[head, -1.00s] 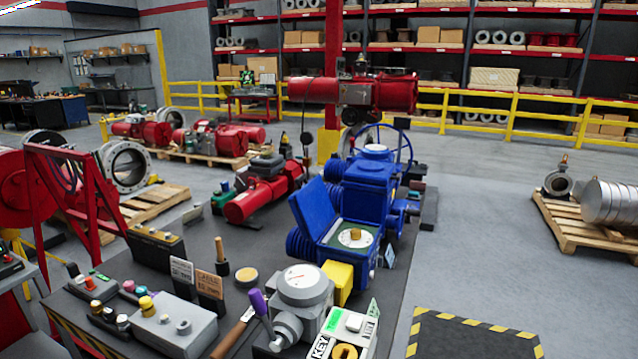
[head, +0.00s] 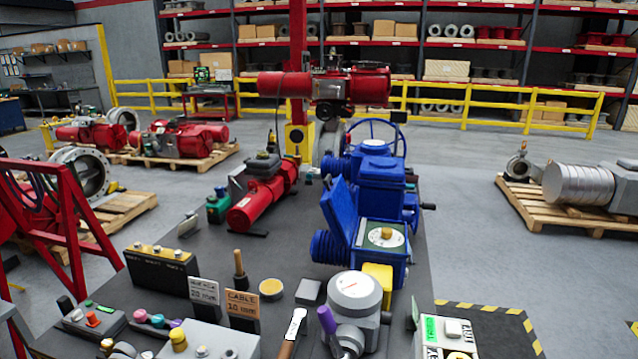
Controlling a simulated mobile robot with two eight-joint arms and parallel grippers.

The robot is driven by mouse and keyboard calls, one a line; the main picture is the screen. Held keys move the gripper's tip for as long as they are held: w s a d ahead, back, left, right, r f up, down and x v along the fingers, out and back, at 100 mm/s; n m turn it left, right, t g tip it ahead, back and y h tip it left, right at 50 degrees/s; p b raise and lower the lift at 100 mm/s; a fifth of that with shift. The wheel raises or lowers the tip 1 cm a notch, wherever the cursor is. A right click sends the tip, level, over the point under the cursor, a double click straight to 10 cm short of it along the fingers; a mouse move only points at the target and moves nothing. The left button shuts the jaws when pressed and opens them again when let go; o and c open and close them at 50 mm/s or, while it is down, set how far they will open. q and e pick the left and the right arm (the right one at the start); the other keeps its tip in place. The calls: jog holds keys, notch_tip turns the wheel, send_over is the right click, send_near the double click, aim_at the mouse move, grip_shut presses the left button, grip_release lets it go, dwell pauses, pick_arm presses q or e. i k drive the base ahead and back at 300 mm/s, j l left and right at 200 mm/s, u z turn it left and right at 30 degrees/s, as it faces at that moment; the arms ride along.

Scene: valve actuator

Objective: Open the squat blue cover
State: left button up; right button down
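A blue valve actuator (head: 374,180) stands on the dark bench right of the middle. On its near part, a blue cover (head: 342,212) stands raised and tilted, hinged at the left of a squat blue box (head: 394,268). The box's top shows a green face with a pale dial (head: 386,237) and a brass-coloured knob. I cannot tell for sure that this raised cover is the squat one that the task names. Neither of my grippers shows in the head view, and nothing is seen touching the cover.
A yellow block (head: 377,280) and a grey round gauge housing (head: 354,293) stand close in front of the blue box. A purple-handled tool (head: 326,321) is at the front. A red actuator (head: 262,195) lies to the left. The bench between them is partly clear.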

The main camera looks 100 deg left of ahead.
aim_at(336, 205)
jog(key=k+u, duration=0.1)
jog(key=u, duration=0.65)
jog(key=k+j+u, duration=0.1)
jog(key=u, duration=0.3)
jog(key=j+u, duration=0.15)
jog(key=u, duration=0.65)
jog(key=j+u, duration=0.1)
jog(key=u, duration=0.35)
jog(key=j+u, duration=0.1)
jog(key=u, duration=0.8)
